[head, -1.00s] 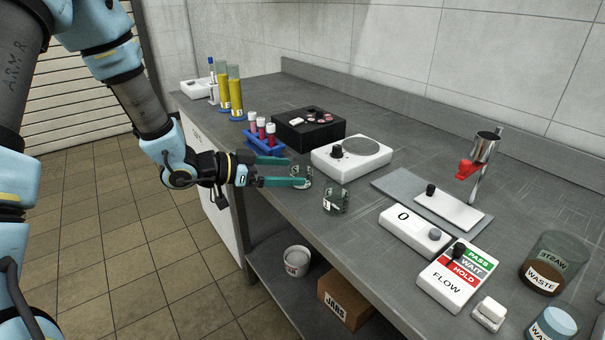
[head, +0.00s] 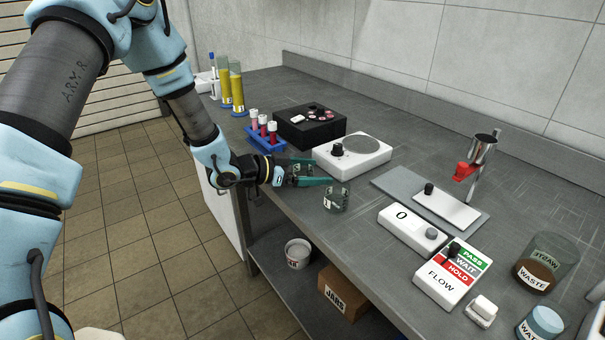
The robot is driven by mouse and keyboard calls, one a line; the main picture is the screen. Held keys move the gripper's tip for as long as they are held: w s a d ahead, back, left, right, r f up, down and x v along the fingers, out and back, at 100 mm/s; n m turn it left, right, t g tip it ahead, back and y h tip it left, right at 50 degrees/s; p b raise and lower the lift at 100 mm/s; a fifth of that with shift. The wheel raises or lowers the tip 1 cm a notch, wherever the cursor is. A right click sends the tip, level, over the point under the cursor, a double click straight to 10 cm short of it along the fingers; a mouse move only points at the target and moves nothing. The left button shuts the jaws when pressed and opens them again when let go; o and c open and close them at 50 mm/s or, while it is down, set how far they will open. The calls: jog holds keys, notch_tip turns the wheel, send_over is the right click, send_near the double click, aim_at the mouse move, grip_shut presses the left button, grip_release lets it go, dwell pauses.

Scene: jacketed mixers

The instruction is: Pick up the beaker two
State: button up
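Two small clear glass beakers with greenish markings stand near the front edge of the bench. One beaker (head: 300,171) is between my gripper's fingers and partly hidden by them. The other beaker (head: 336,198) stands just to the right, in front of the fingertips, with a white label. I cannot read the number on either label. My gripper (head: 322,172) has long green fingers, level and spread apart, one on the far side and one on the near side of the first beaker. I cannot see whether either finger touches the glass.
A white round-plate mixer (head: 352,155) stands just behind the fingers. A blue rack (head: 266,140) of red tubes and a black box (head: 309,127) are behind left. A white box reading 0 (head: 412,230), a flow panel (head: 452,274) and a waste beaker (head: 544,262) are right.

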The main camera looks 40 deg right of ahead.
jog(key=c, duration=1.4)
jog(key=shift+r, duration=0.15)
